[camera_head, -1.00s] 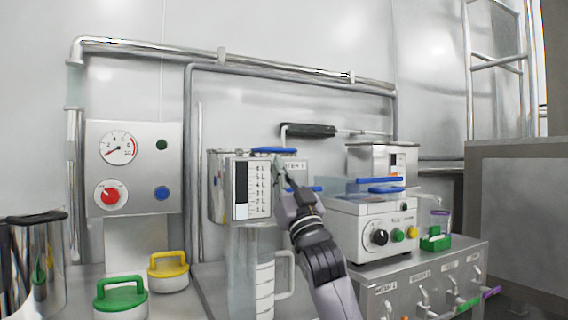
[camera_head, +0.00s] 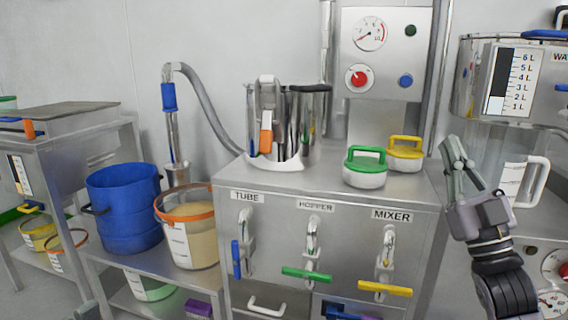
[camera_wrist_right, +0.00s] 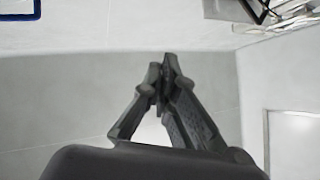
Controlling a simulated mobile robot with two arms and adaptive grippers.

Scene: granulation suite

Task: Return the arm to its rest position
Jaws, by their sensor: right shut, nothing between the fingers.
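My right arm comes in from the lower right in the head view. Its gripper (camera_head: 457,158) is held up in front of the steel cabinet's right end, left of the clear jug with a white handle. The fingers point up and are shut with nothing between them. In the right wrist view the fingertips (camera_wrist_right: 163,75) meet against a plain grey and white background, touching nothing. My left gripper does not show clearly in either view.
A steel cabinet (camera_head: 290,240) with labelled valves stands in the middle. Green-lidded (camera_head: 365,168) and yellow-lidded (camera_head: 405,148) pots sit on top. A blue bucket (camera_head: 124,208) and an orange-rimmed bucket (camera_head: 190,240) stand left. A level-marked tank (camera_head: 510,82) hangs at right, close to my arm.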

